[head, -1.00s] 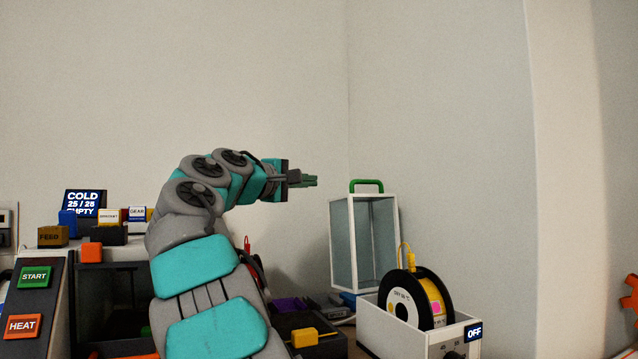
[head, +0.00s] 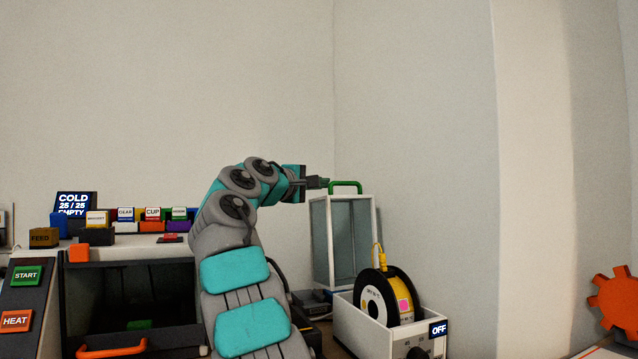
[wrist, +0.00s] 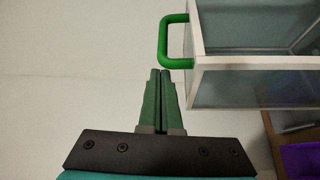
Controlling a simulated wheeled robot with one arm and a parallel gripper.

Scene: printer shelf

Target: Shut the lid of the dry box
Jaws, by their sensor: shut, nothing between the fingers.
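The dry box (head: 372,332) is a white open-topped box holding a black-rimmed filament spool (head: 374,302). Its lid (head: 315,243), a clear hood with a white frame, stands raised at the back of the box. A green handle (head: 345,184) is on the lid's top; in the wrist view the handle (wrist: 164,42) sticks out from the lid's edge (wrist: 250,63). My gripper (head: 327,183) is shut and empty. Its fingertips are close to the left end of the handle. In the wrist view the fingertips (wrist: 160,72) lie just below the handle; contact cannot be told.
A printer with an orange door handle (head: 111,349) and START and HEAT buttons stands at the left. Several labelled blocks sit on its top. The box's display (head: 438,329) reads OFF. An orange gear (head: 613,298) is at the far right. Purple material (wrist: 300,160) shows lower right in the wrist view.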

